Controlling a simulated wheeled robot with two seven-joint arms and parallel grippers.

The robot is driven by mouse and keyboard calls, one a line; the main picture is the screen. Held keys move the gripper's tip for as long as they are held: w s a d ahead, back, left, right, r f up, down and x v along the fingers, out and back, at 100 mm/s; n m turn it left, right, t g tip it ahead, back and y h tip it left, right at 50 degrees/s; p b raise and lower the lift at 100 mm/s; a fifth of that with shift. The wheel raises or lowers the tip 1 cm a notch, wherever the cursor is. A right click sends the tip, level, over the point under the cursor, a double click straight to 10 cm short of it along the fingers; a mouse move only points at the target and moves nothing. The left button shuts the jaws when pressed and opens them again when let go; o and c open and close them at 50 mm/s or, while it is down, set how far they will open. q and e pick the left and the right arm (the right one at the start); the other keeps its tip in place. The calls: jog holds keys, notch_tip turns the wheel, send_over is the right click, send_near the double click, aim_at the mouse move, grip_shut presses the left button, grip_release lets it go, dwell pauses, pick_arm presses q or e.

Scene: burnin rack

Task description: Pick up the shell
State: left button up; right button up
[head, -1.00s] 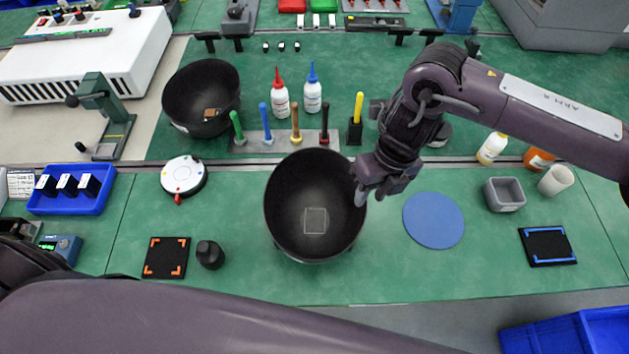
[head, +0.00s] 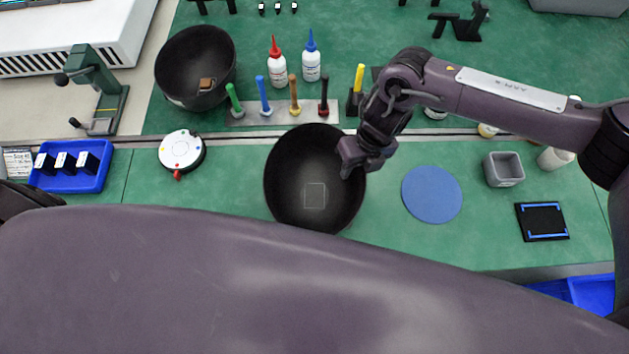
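A black bowl-shaped shell (head: 300,205) stands upright on the green bench in the middle of the view, with a pale square outline on its inner floor. A second black bowl (head: 190,60) stands at the back left with a small brown piece inside. My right gripper (head: 352,165) is at the right rim of the middle shell, its fingers angled down over the edge. Whether the fingers are closed on the rim is too small to tell. My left gripper is not in view; my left arm covers the foreground.
A rack of coloured-handled tools (head: 280,115) and two bottles (head: 311,67) stand behind the shell. A blue disc (head: 432,194), a grey box (head: 503,169) and a black pad (head: 541,222) lie right. A white round device (head: 181,151) and blue tray (head: 70,178) are left.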

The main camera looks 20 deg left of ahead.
jog(key=shift+f, duration=0.2)
grip_shut()
jog(key=shift+r, duration=0.1)
